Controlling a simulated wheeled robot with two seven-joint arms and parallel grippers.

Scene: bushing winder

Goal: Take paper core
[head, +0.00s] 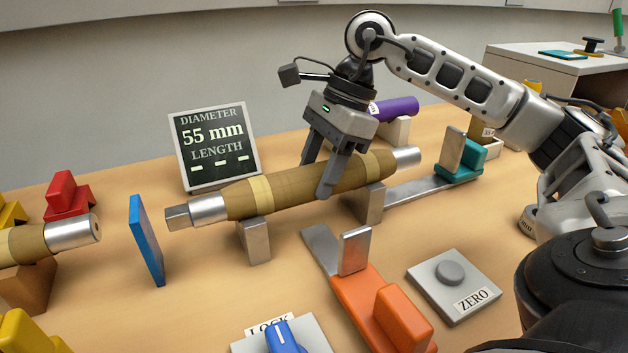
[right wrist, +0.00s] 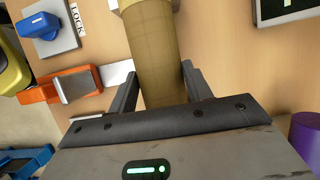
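A brown paper-wrapped core (head: 285,187) with pale bands and metal ends lies across two grey metal rests (head: 254,240). Its left end is a square grey stub. My right gripper (head: 318,172) is over the core from above, one finger on each side. In the right wrist view, the core (right wrist: 160,70) runs between the fingers, with narrow gaps, so the gripper (right wrist: 158,85) looks open around it. My left gripper is not in view.
A display (head: 213,145) reads diameter 55 mm, with dashes under length. A blue plate (head: 146,240) stands beyond the core's left end. An orange slider (head: 375,305), a ZERO button box (head: 453,285), a teal slider (head: 462,165) and a blue LOCK knob (head: 283,337) are around it.

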